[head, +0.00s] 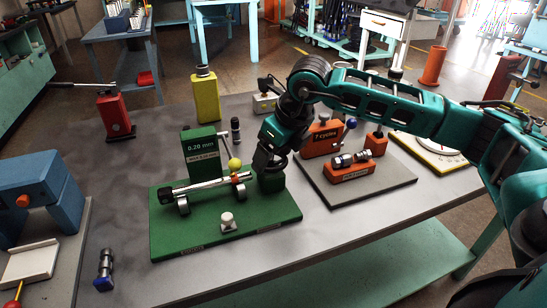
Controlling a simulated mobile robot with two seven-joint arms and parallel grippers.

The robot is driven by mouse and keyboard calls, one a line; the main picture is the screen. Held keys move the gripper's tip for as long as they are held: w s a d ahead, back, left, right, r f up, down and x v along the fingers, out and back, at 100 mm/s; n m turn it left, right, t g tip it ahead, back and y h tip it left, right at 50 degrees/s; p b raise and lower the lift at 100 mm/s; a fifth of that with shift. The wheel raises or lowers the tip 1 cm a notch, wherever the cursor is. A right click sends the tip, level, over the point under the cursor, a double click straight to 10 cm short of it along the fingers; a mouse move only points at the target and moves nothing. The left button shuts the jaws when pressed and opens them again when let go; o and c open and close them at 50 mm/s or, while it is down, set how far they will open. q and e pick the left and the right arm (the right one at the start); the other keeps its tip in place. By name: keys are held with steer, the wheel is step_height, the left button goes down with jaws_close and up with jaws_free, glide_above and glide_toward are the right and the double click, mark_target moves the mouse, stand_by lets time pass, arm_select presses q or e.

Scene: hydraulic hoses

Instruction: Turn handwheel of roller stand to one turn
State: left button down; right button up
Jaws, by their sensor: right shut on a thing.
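The roller stand is a green base plate (205,241) on the grey table, with a silver rod (205,184) lying across its rollers. An upright green panel (201,155) reading "0.20 mm" stands behind the rod, with a yellow ball (235,163) near it. My right gripper (266,163) comes down at the right end of the stand, by a green block (271,183). It is shut on the handwheel there; its jaws and the arm hide the handwheel, so its angle cannot be read. My left gripper is out of view.
A grey plate (385,197) with orange fixtures (349,172) lies close on the right. A white knob (227,221) stands on the green base's front. A yellow bottle (206,97) and red jack (116,115) stand behind; a blue block (40,200) is left.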

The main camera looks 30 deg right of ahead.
steer(key=shift+n, duration=0.6)
steer(key=shift+n+y, duration=0.3)
steer(key=shift+b, duration=0.3)
steer(key=o, duration=1)
steer(key=v, duration=1.3)
steer(key=shift+w+d+p, duration=0.1)
steer(key=shift+w+p, duration=0.1)
steer(key=shift+p, duration=0.2)
